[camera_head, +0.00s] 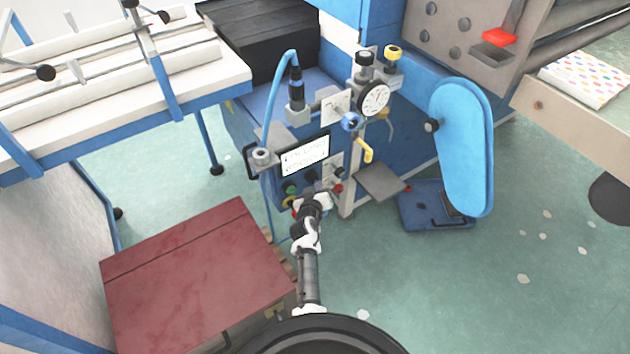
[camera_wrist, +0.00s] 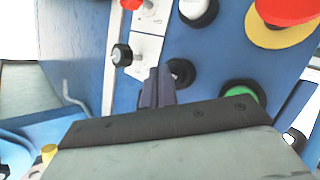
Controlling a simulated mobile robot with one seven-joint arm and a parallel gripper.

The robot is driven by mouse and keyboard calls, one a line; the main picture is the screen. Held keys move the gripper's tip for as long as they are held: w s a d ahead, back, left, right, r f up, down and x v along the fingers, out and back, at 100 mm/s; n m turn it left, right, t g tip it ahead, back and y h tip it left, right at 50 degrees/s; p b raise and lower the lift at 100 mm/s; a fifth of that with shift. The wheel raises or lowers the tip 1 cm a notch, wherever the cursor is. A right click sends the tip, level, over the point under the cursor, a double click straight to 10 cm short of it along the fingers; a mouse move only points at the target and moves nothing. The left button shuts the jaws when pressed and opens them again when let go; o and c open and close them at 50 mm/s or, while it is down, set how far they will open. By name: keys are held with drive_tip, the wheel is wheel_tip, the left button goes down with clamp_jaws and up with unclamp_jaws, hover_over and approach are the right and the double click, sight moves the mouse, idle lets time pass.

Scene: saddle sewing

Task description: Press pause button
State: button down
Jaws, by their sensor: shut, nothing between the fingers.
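My gripper (camera_wrist: 158,88) is shut and empty, its two dark fingers together in front of the blue control panel (camera_wrist: 215,55). A black round button (camera_wrist: 180,72) is just right of the fingertips and partly hidden by them; I cannot tell whether they touch. A white button (camera_wrist: 198,10) is above it, a green button (camera_wrist: 242,92) to its lower right, and a red mushroom button (camera_wrist: 290,10) on a yellow base at top right. No label shows which is pause. In the head view, my gripper (camera_head: 316,198) covers part of the panel below the display (camera_head: 305,155).
A black knob (camera_wrist: 122,55) on a white plate is left of my fingers. In the head view, a dark red tabletop (camera_head: 195,280) is left of my arm, and a blue padded arm (camera_head: 463,145) stands to the right. Open floor (camera_head: 450,290) lies at lower right.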

drive_tip(key=shift+w+a+b, duration=0.3)
drive_tip(key=shift+w+b, duration=0.1)
drive_tip(key=shift+w, duration=0.05)
idle(0.5)
idle(0.3)
drive_tip(key=shift+s+d+p, duration=0.4)
drive_tip(key=shift+s+d, duration=0.15)
drive_tip(key=shift+s, duration=0.25)
drive_tip(key=s+d+p, duration=0.1)
drive_tip(key=s, duration=0.1)
drive_tip(key=s+d+p, duration=0.1)
drive_tip(key=s+d, duration=0.1)
idle(1.0)
